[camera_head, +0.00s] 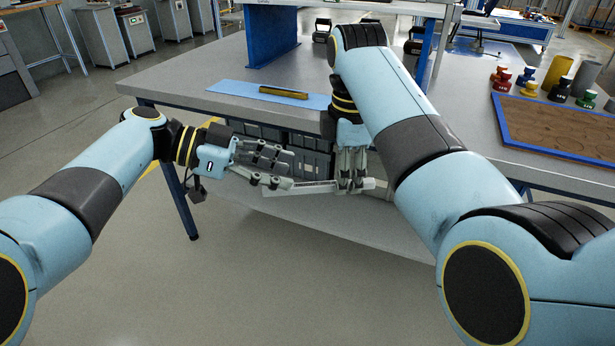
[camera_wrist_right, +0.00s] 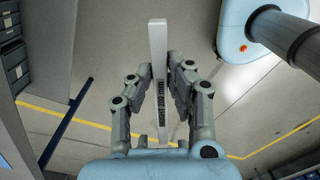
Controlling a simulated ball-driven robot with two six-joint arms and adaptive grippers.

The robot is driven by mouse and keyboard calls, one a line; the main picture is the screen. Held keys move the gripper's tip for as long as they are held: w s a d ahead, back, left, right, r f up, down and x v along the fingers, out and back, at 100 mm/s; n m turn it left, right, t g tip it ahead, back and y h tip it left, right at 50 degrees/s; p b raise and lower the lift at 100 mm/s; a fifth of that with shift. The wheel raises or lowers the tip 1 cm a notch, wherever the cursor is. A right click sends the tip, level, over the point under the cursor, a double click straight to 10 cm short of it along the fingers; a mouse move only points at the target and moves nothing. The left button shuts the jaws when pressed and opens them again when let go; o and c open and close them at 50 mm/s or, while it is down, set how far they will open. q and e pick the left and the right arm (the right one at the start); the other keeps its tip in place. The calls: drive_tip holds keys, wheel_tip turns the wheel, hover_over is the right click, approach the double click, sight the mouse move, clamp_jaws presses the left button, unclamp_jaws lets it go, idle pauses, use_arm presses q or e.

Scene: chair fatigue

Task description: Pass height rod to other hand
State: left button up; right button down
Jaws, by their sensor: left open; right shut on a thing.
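The height rod (camera_head: 315,187) is a pale grey flat bar. My right gripper (camera_head: 352,184) points down and is shut on it in front of the workbench, with the rod lying roughly level and reaching left. In the right wrist view the rod (camera_wrist_right: 158,42) stands between both fingers of the right gripper (camera_wrist_right: 160,68) and sticks out past their tips. My left gripper (camera_head: 289,170) is open beside the rod's left part. Its lower finger overlaps the rod's left end in the picture; I cannot tell whether they touch. The left gripper does not clearly show in the wrist view.
The grey workbench (camera_head: 185,82) stands behind the grippers, with dark bins (camera_head: 310,160) under its top. On it lie a blue mat (camera_head: 232,88) with a brass-coloured bar (camera_head: 283,92) and, at right, a blue-rimmed brown board (camera_head: 560,127). Open floor lies in front.

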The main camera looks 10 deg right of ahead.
sight(324, 184)
use_arm(q)
drive_tip(key=x, duration=0.7)
drive_tip(key=shift+d+f, duration=0.2)
drive_tip(key=shift+d, duration=0.15)
drive_tip(key=shift+c, duration=0.2)
clamp_jaws()
use_arm(e)
drive_tip(key=c, duration=1.2)
unclamp_jaws()
